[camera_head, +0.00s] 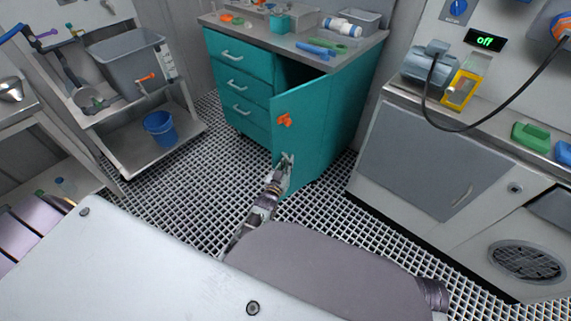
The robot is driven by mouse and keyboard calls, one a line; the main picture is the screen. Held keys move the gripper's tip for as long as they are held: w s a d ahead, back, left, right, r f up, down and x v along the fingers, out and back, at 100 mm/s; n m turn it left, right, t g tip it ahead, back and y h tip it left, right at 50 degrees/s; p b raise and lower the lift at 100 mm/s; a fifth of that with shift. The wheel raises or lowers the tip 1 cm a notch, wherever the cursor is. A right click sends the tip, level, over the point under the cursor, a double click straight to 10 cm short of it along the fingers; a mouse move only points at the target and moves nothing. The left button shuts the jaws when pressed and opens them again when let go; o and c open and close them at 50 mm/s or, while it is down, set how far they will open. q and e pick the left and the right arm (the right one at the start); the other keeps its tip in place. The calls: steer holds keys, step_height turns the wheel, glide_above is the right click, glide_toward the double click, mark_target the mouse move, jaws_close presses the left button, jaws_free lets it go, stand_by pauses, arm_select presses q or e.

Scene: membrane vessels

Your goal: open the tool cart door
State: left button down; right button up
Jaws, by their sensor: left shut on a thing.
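The teal tool cart (238,47) stands at the back middle, with three drawers on its left side. Its door (318,115) on the right is partly open, swung out toward me. A dark gap into the cart shows above the door. An orange latch (284,119) sits on the door near its free edge. My left gripper (287,160) reaches in from below and is shut on the door at its free edge, below the latch. The fingers hide the exact spot that they grip. My right gripper is not in view.
Grating floor (195,190) is clear left of the door. A grey shelf with a bin (125,60) and a blue bucket (160,128) stands at left. A grey cabinet (425,150) stands close on the right. Small tools lie on the cart top.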

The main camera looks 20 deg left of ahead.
arm_select(q)
steer(key=shift+a+f, duration=0.1)
steer(key=c, duration=1.6)
jaws_free()
steer(key=shift+s, duration=0.1)
steer(key=shift+o, duration=0.5)
steer(key=shift+s, duration=0.1)
steer(key=s, duration=1.1)
steer(key=shift+s+d, duration=0.25)
steer(key=shift+s, duration=0.1)
steer(key=shift+w, duration=0.1)
